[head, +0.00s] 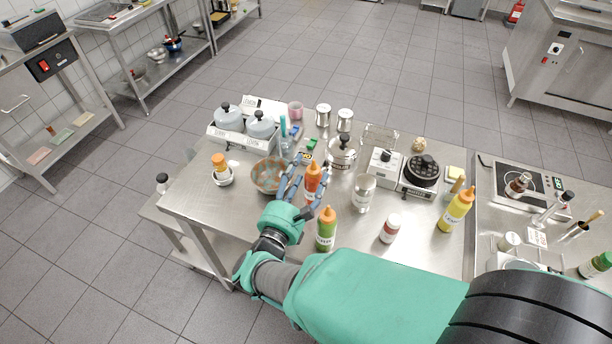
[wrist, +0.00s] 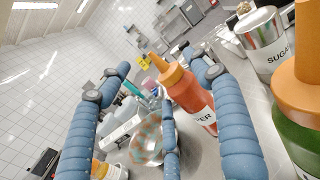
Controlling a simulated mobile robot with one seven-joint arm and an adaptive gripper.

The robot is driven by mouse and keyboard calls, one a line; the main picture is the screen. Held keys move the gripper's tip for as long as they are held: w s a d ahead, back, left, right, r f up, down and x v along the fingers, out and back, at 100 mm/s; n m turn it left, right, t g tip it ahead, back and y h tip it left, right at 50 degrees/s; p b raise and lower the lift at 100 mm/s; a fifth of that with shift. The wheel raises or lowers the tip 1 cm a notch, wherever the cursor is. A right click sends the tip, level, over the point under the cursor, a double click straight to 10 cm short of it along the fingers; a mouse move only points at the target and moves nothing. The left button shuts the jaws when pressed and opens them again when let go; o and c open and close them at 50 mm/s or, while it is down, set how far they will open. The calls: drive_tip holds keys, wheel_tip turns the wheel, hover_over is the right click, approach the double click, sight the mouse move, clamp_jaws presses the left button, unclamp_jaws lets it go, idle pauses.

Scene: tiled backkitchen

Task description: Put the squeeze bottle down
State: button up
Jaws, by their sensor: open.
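A red squeeze bottle (head: 312,187) with an orange cap stands upright on the steel table (head: 196,218). My gripper (head: 303,178) is beside it, its blue fingers spread open around it. In the wrist view the red bottle (wrist: 192,95) shows between the open fingers (wrist: 160,82), nearer the right one. A finger hides part of its label, and its base is not clear there. Other squeeze bottles stand apart: a green one (head: 326,232) in front and a yellow one (head: 456,212) at the right.
A speckled bowl (head: 268,178) is close left of my gripper. A sugar canister (head: 364,193) and a steel pot (head: 342,155) stand to the right and behind. A red-labelled jar (head: 390,230) is near the front edge. Some bare table lies at the front left.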

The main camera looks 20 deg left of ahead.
drive_tip(key=shift+r, duration=0.1)
wheel_tip(320, 180, up, 13)
drive_tip(key=w+a+n+g+y+p, duration=0.3)
drive_tip(key=a+n+g+y+p, duration=0.65)
drive_tip(key=a+n, duration=1.35)
drive_tip(key=d+n+g+h+p, duration=0.2)
drive_tip(key=d+n+h, duration=0.1)
drive_tip(key=d+n, duration=0.3)
drive_tip(key=d+n+g+h+p, duration=0.2)
drive_tip(key=d+n+g+h, duration=0.1)
drive_tip(key=d+n, duration=0.4)
drive_tip(key=d+n+g+h+p, duration=0.3)
drive_tip(key=d+n, duration=0.4)
drive_tip(key=d, duration=0.3)
drive_tip(key=shift+w+d+f+g+h, duration=0.15)
drive_tip(key=shift+d+f+g+h, duration=0.1)
drive_tip(key=shift+d, duration=0.1)
wheel_tip(320, 180, down, 4)
drive_tip(key=shift+d+f, duration=0.15)
drive_tip(key=shift+f, duration=0.35)
